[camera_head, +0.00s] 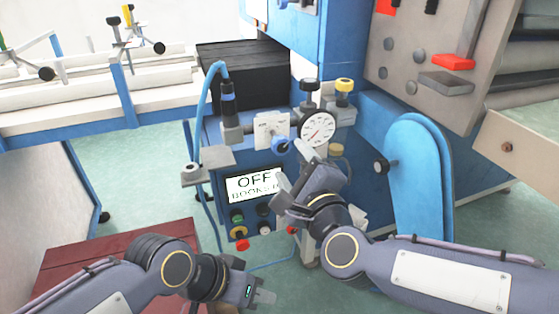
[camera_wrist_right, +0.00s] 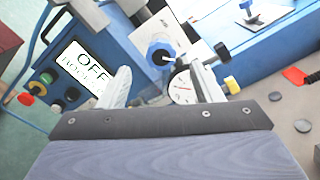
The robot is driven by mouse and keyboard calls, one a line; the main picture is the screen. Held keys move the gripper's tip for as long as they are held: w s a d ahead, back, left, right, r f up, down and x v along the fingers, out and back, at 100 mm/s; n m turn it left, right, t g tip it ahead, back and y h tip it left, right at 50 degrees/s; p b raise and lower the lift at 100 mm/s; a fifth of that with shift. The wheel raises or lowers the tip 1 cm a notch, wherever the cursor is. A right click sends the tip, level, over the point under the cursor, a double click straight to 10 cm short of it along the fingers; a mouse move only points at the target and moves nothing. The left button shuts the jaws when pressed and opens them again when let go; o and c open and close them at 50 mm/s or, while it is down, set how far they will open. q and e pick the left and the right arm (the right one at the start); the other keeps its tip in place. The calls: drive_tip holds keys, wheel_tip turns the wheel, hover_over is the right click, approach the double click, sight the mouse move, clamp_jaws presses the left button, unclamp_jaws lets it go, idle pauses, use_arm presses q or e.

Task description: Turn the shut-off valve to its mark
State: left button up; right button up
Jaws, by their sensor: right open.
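A blue valve knob (camera_head: 280,146) sits in front of a white plate (camera_head: 270,126) on the blue machine box. In the right wrist view the blue knob (camera_wrist_right: 160,54) shows just beyond the fingertips, with a light lever or pin on its face; its mark is too small to make out. My right gripper (camera_head: 296,170) is open, pointing at the box below the knob and gauge. In its wrist view the two fingers (camera_wrist_right: 162,84) are apart with nothing gripped between them. My left gripper (camera_head: 262,297) is low at the bottom of the head view, away from the box; its jaw opening is unclear.
A round white gauge (camera_head: 318,130) is close beside the knob, partly behind a finger in the wrist view. An "OFF" display (camera_head: 254,185) and several coloured buttons (camera_head: 238,231) are lower left. A blue guard (camera_head: 418,170) stands right. A dark red surface (camera_head: 110,255) lies lower left.

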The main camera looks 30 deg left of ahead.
sight(283, 148)
drive_tip(key=x, duration=0.7)
drive_tip(key=shift+w+a, duration=0.1)
drive_tip(key=shift+w, duration=0.1)
drive_tip(key=c, duration=1)
